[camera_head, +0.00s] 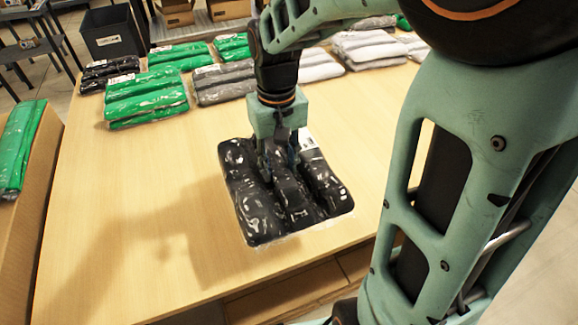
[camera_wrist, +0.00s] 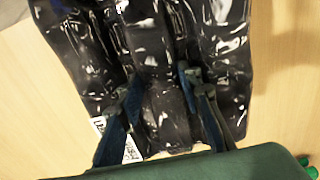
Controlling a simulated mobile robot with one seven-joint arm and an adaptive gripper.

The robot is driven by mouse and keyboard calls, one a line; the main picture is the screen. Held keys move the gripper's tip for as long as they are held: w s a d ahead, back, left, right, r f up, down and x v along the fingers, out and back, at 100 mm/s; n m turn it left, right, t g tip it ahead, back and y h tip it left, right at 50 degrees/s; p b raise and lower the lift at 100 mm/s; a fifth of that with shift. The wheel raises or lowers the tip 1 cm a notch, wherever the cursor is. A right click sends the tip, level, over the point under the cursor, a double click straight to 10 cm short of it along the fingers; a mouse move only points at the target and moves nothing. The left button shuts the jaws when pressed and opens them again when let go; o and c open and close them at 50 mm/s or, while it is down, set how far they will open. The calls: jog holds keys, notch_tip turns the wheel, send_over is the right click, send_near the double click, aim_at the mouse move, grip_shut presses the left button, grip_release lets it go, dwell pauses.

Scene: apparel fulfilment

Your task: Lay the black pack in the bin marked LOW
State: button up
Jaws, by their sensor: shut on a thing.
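The black pack (camera_head: 290,195) is a shiny plastic-wrapped bundle of dark rolled cloth with a white label at one edge. It is at the front middle of the table, below my gripper (camera_head: 279,160). My gripper points down with its fingers pressed into the pack's middle fold and is shut on it. In the wrist view, the fingers (camera_wrist: 160,85) straddle the middle roll of the pack (camera_wrist: 162,115). I cannot tell whether the pack touches the table or hangs just above it. A dark bin (camera_head: 112,42) with a small unreadable label stands beyond the table's far left edge.
Green packs (camera_head: 146,100), grey packs (camera_head: 225,84) and another black pack (camera_head: 100,72) lie along the table's far side. A cardboard box (camera_head: 38,165) with a green pack stands at the left. Cardboard boxes (camera_head: 228,10) are behind. The table's left half (camera_head: 120,200) is clear.

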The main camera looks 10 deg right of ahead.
aim_at(283, 149)
jog(key=shift+w, duration=0.35)
jog(key=w+f, duration=0.1)
jog(key=w, duration=0.1)
jog(key=w+d+f, duration=0.1)
jog(key=w, duration=0.2)
jog(key=w+d+f, duration=0.1)
jog(key=w, duration=0.2)
jog(key=shift+d+f, duration=0.15)
jog(key=shift+f, duration=0.25)
jog(key=w+f, duration=0.2)
jog(key=w+d+f, duration=0.1)
jog(key=w+f, duration=0.1)
jog(key=f, duration=0.1)
jog(key=shift+w+f+b, duration=0.15)
jog(key=shift+f+b, duration=0.05)
jog(key=shift+b, duration=0.15)
jog(key=shift+w+d+f, duration=0.1)
jog(key=shift+w+f, duration=0.05)
jog(key=shift+f, duration=1.55)
jog(key=shift+f, duration=0.1)
jog(key=shift+f+b, duration=0.15)
jog(key=shift+b, duration=0.15)
jog(key=o, duration=1.3)
